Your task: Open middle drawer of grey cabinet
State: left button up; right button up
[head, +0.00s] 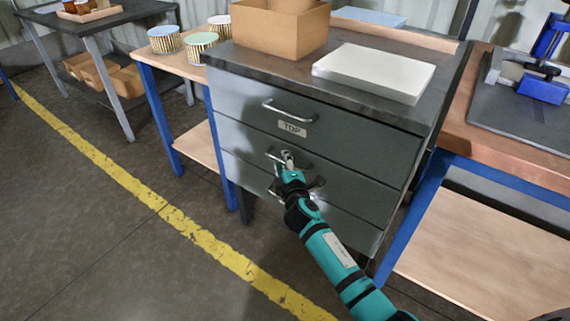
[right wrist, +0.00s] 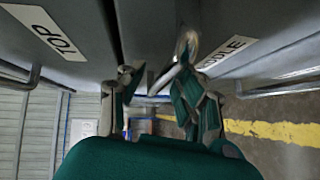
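The grey cabinet (head: 232,135) stands in the centre of the head view with three stacked drawers. The top drawer carries a TOP label (head: 292,129) and a bar handle (head: 290,113). The middle drawer (head: 361,191) looks flush with the other fronts. Its metal handle shows in the right wrist view (right wrist: 186,48), beside a partly hidden MIDDLE label (right wrist: 230,50). My right gripper (head: 287,158) is at this handle. In the right wrist view its fingers (right wrist: 160,88) are apart, with the handle bar between them, close to the right finger. Contact is unclear. My left gripper is out of view.
A cardboard box (head: 283,27) and a white slab (head: 374,72) rest on the cabinet top. A wooden bench with blue legs (head: 161,118) stands to the left, and another workbench (head: 507,158) to the right. The floor with a yellow line (head: 150,197) is clear in front.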

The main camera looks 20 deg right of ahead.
grip_shut()
dwell(0.3)
